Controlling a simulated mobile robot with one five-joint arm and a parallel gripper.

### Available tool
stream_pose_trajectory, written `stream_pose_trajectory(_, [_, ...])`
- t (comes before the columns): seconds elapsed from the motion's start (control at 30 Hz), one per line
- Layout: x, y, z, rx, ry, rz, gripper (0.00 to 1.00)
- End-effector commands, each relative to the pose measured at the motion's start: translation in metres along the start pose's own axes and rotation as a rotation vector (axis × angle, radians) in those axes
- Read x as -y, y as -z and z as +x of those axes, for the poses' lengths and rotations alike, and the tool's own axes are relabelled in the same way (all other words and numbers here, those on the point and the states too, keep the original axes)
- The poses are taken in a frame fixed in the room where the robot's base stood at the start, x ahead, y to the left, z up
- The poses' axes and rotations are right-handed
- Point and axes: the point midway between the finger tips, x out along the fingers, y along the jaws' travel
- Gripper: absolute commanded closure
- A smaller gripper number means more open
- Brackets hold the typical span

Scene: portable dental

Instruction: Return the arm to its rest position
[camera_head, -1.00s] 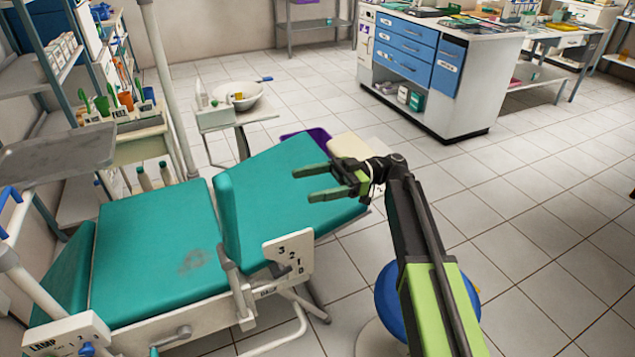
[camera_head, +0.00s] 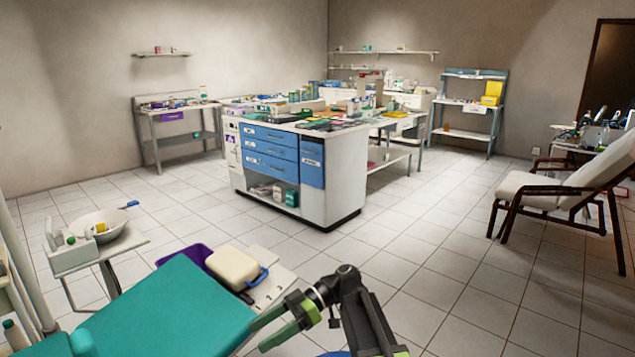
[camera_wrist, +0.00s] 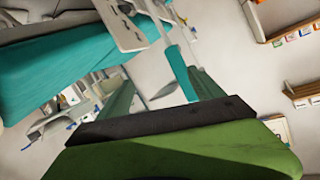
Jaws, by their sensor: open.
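My gripper (camera_head: 275,328) is in the lower middle of the head view, beside the right end of the teal dental chair (camera_head: 165,312). Its two green fingers are spread apart. I see nothing between them. My gripper also shows in the wrist view (camera_wrist: 160,95), where the fingers point away from the camera. The teal chair fills the upper left of that view, which is tilted. My arm is bent at a joint above the floor, and its lower part is cut off by the picture's bottom edge.
A side table with a white bowl (camera_head: 97,226) stands at the left. A purple tray (camera_head: 183,254) and a cream box (camera_head: 233,267) lie just behind the chair. A blue-drawered cabinet (camera_head: 335,185) stands further back. A beige armchair (camera_head: 545,190) is at the right. Tiled floor (camera_head: 450,290) between is clear.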

Motion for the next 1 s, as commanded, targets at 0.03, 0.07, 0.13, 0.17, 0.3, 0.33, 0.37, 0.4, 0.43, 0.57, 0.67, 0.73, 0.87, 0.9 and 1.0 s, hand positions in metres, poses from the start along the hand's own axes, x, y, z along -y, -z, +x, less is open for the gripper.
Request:
stream_pose_trajectory(0.03, [0.01,-0.031,-0.012,0.08,-0.074,0.115,0.24])
stream_pose_trajectory(0.07, [0.012,-0.051,-0.021,0.132,-0.125,0.197,0.24])
stream_pose_trajectory(0.13, [0.019,-0.097,-0.042,0.253,-0.252,0.399,0.24])
stream_pose_trajectory(0.17, [0.023,-0.117,-0.052,0.302,-0.313,0.487,0.24])
stream_pose_trajectory(0.3, [0.046,-0.192,-0.099,0.485,-0.598,0.855,0.24])
stream_pose_trajectory(0.33, [0.051,-0.204,-0.108,0.515,-0.66,0.923,0.24])
stream_pose_trajectory(0.37, [0.057,-0.216,-0.117,0.542,-0.723,0.987,0.24])
stream_pose_trajectory(0.4, [0.064,-0.23,-0.129,0.575,-0.811,1.071,0.24])
stream_pose_trajectory(0.43, [0.069,-0.239,-0.138,0.596,-0.879,1.129,0.24])
stream_pose_trajectory(0.57, [0.086,-0.266,-0.176,0.632,-1.168,1.34,0.24])
stream_pose_trajectory(0.67, [0.084,-0.272,-0.196,0.568,-1.34,1.473,0.24])
stream_pose_trajectory(0.73, [0.09,-0.251,-0.204,0.521,-1.37,1.527,0.24])
stream_pose_trajectory(0.87, [0.101,-0.216,-0.214,0.523,-1.366,1.524,0.24])
stream_pose_trajectory(0.9, [0.104,-0.204,-0.217,0.524,-1.365,1.524,0.24])
stream_pose_trajectory(1.0, [0.113,-0.173,-0.226,0.524,-1.363,1.523,0.24])
